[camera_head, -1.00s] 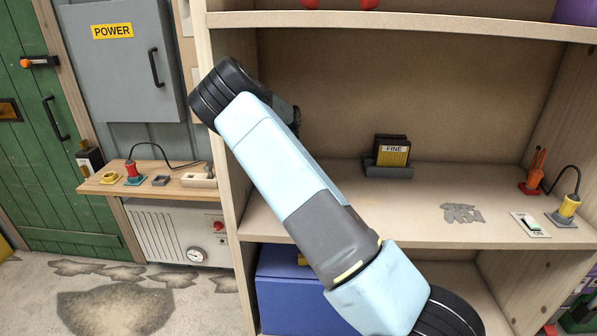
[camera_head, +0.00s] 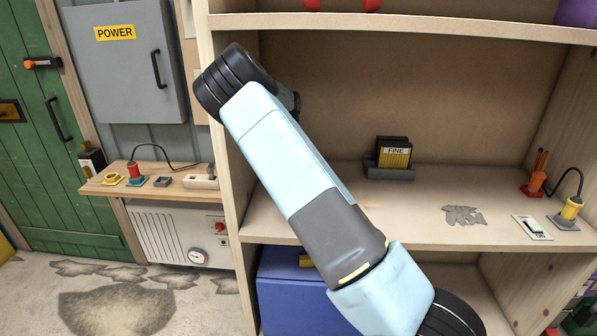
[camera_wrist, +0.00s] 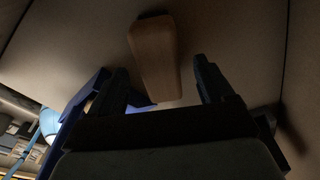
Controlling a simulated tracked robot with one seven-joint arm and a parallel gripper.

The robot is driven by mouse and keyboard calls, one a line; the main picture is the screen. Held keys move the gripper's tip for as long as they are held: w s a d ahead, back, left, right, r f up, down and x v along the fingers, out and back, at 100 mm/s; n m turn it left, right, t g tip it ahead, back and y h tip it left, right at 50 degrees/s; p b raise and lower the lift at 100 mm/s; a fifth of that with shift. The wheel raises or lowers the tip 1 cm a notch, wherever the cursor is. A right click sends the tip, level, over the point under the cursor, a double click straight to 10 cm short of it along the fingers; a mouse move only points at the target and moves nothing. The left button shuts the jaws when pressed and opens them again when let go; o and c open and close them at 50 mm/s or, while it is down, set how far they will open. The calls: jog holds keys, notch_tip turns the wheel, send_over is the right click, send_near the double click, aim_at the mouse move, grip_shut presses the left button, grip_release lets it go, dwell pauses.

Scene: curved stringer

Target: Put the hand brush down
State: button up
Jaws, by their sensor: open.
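In the wrist view, the hand brush (camera_wrist: 155,45) seems to be the brown, wooden-looking handle in the upper middle. Its near end lies between or just beyond my fingers, and its bristles do not show. My gripper (camera_wrist: 162,82) is open, with one dark finger on each side of the handle and a gap on the right. I cannot tell whether the left finger touches it. The picture is dark, so what bears the brush is unclear. In the head view my arm crosses the shelf unit, and neither my gripper nor the brush shows.
A wooden shelf (camera_head: 420,215) holds a block marked FINE (camera_head: 394,153), a grey patch (camera_head: 464,215), a switch plate (camera_head: 532,228) and plugs at the right. A blue box (camera_head: 285,290) stands below. A small side shelf (camera_head: 110,188) is at the left.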

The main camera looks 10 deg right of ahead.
jog(key=r, duration=0.6)
jog(key=shift+w+a+r, duration=0.25)
jog(key=shift+r, duration=0.15)
